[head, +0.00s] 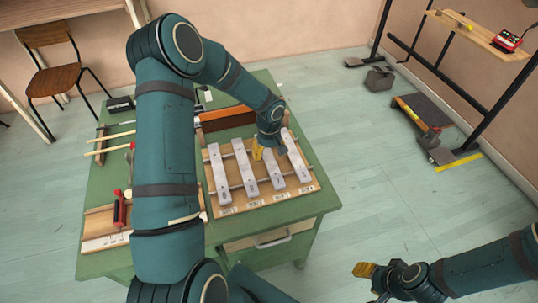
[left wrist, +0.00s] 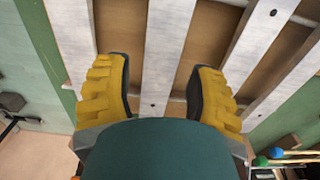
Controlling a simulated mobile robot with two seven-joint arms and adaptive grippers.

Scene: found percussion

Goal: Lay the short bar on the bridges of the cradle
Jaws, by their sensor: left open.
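The cradle (head: 240,208) is a wooden board with labels along its front edge and pale rails as bridges. Several pale grey bars lie side by side across it: one at the left (head: 218,178), one beside it (head: 244,168), a third (head: 276,181) and one at the right (head: 298,160). My left gripper (head: 262,152) is low over the third bar, hiding its far part. In the left wrist view its open yellow fingers (left wrist: 158,95) stand apart on either side of this bar (left wrist: 167,50). I take this as the short bar; its full length is hidden. My right gripper (head: 366,271) is off the table.
The cradle stands on a green table (head: 318,196) with a drawer. A brown block (head: 228,118) is behind it. Mallets (head: 112,142) and a wooden tray (head: 98,220) are at the left, partly behind my arm.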

